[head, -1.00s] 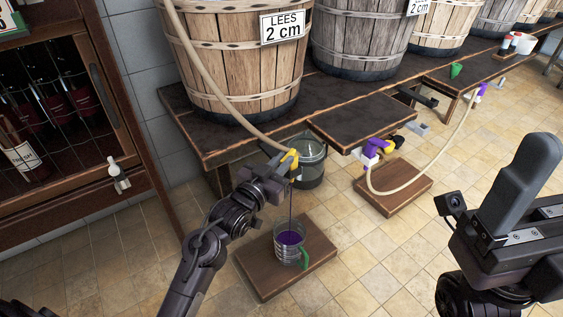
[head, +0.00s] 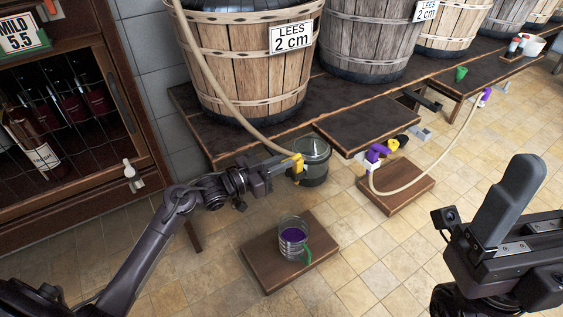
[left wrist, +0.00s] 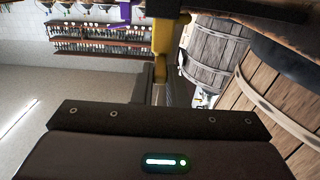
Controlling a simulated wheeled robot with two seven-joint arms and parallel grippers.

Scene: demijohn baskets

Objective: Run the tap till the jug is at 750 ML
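The clear jug (head: 293,240) with a green handle stands upright on a low wooden board (head: 262,262). It holds purple liquid; its scale is too small to read. The yellow tap (head: 298,163) hangs at the end of the pale hose above and behind the jug. No stream shows between tap and jug now. My left gripper (head: 285,168) is at the yellow tap; a yellow part (left wrist: 160,45) also shows just ahead of it in the left wrist view. Whether its fingers are closed on the tap is hidden.
A lidded glass container (head: 314,170) stands just behind the tap. A barrel (head: 250,70) labelled "LEES 2 cm" stands on the dark bench (head: 225,140). A purple-and-yellow tap (head: 378,152) hangs above another wooden board (head: 395,187). The tiled floor at front is open.

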